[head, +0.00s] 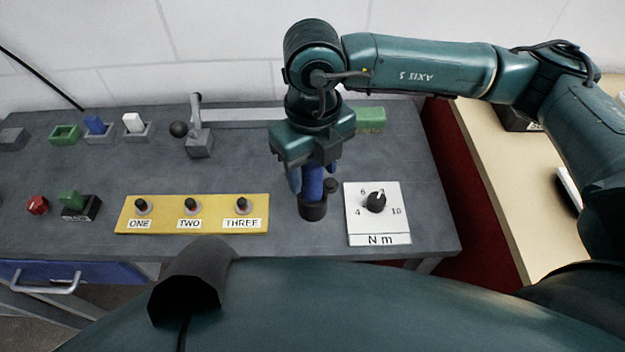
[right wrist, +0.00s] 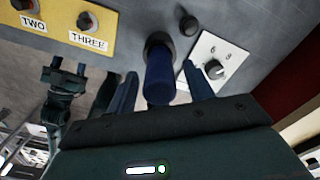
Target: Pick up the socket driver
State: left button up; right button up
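The socket driver, with its blue cylindrical handle (head: 313,183), stands upright in a dark round base (head: 313,210) near the front of the grey table. My right gripper (head: 310,188) points down over it from above. In the right wrist view the blue handle (right wrist: 160,82) lies between the two fingers of my right gripper (right wrist: 162,90). Gaps show on both sides of the handle, so the gripper is open around it. My left gripper (right wrist: 69,68) shows at the left of the right wrist view, its two fingers apart and empty. It is not visible in the head view.
A white N m dial panel (head: 378,228) lies close on the right. A small dark knob (head: 331,185) is beside the driver. A yellow panel (head: 165,215) with three switches is on the left. A lever (head: 197,125) and a green block (head: 370,119) are behind.

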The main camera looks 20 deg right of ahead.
jog(key=c, duration=1)
jog(key=shift+c, duration=0.2)
jog(key=shift+r, duration=0.2)
